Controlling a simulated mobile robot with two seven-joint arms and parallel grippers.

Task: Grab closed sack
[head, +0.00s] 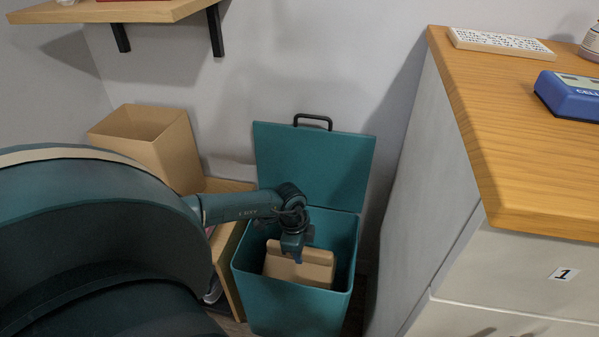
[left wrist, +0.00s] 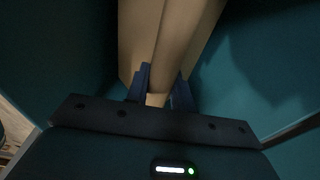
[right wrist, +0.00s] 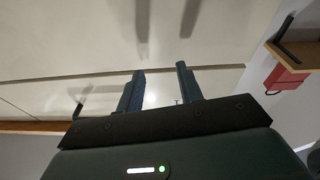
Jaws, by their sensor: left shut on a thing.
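The closed sack (head: 300,265) is a tan, paper-like bag with a folded top, inside the open teal bin (head: 290,305). My left gripper (head: 298,258) reaches down into the bin and is shut on the sack's top edge. In the left wrist view the sack (left wrist: 180,35) lies between the two blue fingers (left wrist: 157,92), with teal bin walls around it. The sack's lower part is hidden in the bin. My right gripper (right wrist: 162,88) is open and empty, with a gap between its fingers, in front of a pale surface.
The bin's lid (head: 312,165) stands raised against the wall. An open cardboard box (head: 150,145) stands at the left on a low wooden unit (head: 228,240). A wood-topped cabinet (head: 520,140) is close on the right, carrying a keyboard (head: 500,43) and a blue device (head: 572,97). A shelf (head: 110,12) hangs above.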

